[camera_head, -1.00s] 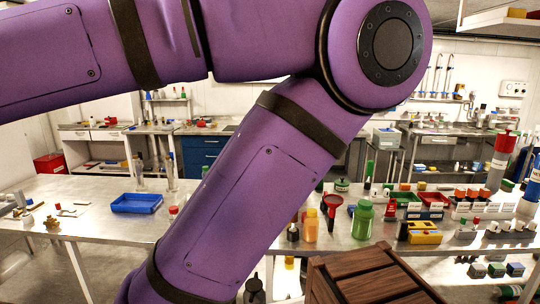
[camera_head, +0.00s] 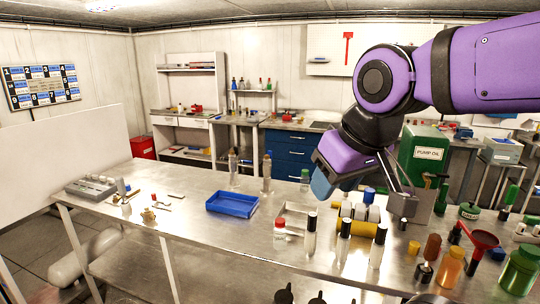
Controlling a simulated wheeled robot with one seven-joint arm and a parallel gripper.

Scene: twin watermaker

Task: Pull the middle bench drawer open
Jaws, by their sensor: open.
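A blue drawer cabinet (camera_head: 288,150) stands under the back bench, beyond the near table. Its drawer fronts are stacked and look shut. The middle front (camera_head: 286,153) shows with a thin handle, and its right end is close to my arm in the picture. My gripper (camera_head: 362,194) is open and empty, pointing down over the near steel table, well in front of the cabinet. One finger is at its left and one at its right. It hides part of what lies behind it.
The near steel table (camera_head: 185,215) lies between me and the cabinet. A green PUMP OIL container (camera_head: 424,153) stands behind my gripper.

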